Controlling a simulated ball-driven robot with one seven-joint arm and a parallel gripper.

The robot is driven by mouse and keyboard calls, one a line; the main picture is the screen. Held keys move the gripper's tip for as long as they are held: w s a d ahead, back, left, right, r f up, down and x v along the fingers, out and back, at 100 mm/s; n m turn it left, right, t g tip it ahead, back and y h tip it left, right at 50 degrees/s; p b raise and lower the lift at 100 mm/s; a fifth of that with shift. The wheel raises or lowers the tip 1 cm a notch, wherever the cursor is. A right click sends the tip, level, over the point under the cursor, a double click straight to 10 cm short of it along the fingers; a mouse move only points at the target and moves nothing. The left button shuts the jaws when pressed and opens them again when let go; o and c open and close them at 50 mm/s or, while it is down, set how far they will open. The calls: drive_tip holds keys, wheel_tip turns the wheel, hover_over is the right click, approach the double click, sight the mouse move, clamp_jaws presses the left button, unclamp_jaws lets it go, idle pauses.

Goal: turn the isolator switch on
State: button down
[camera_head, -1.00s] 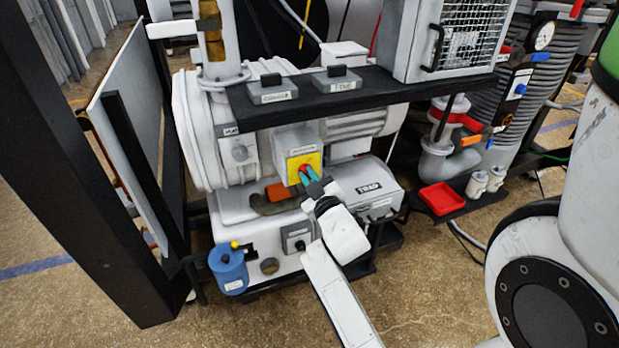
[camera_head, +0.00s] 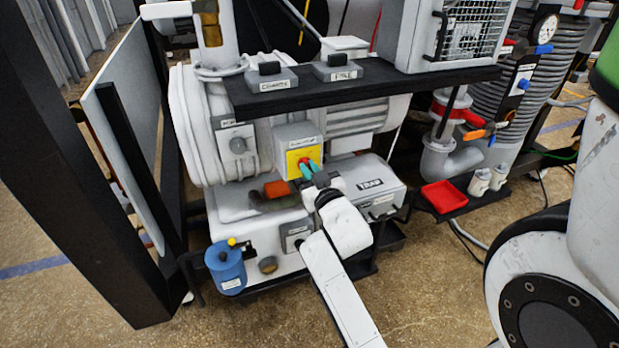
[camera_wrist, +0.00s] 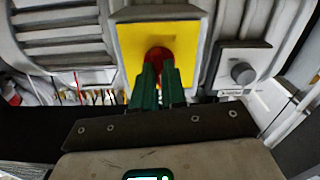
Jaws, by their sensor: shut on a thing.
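The isolator switch is a red knob (camera_head: 304,161) on a yellow plate (camera_head: 292,159), on the front of a grey box on the pump. The wrist view shows the knob (camera_wrist: 159,53) in the middle of its yellow plate (camera_wrist: 190,45). My gripper (camera_head: 308,169) reaches it from the front and below. Its green fingers (camera_wrist: 158,72) are shut on the red knob, one on each side. The fingers hide the lower part of the knob, and its exact angle is hard to tell.
A black shelf (camera_head: 350,94) with two labelled switch boxes juts out above the knob. A grey round knob (camera_wrist: 242,73) sits beside the plate in the wrist view. A blue canister (camera_head: 226,270) and a red tray (camera_head: 444,196) stand lower down. A dark post (camera_head: 75,170) is at left.

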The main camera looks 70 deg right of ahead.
drive_tip(key=shift+m+b, duration=2.2)
drive_tip(key=shift+m, duration=1.6)
drive_tip(key=shift+s, duration=0.1)
drive_tip(key=c, duration=1.2)
unclamp_jaws()
drive_tip(key=shift+b+v, duration=0.55)
drive_tip(key=shift+v, duration=4.8)
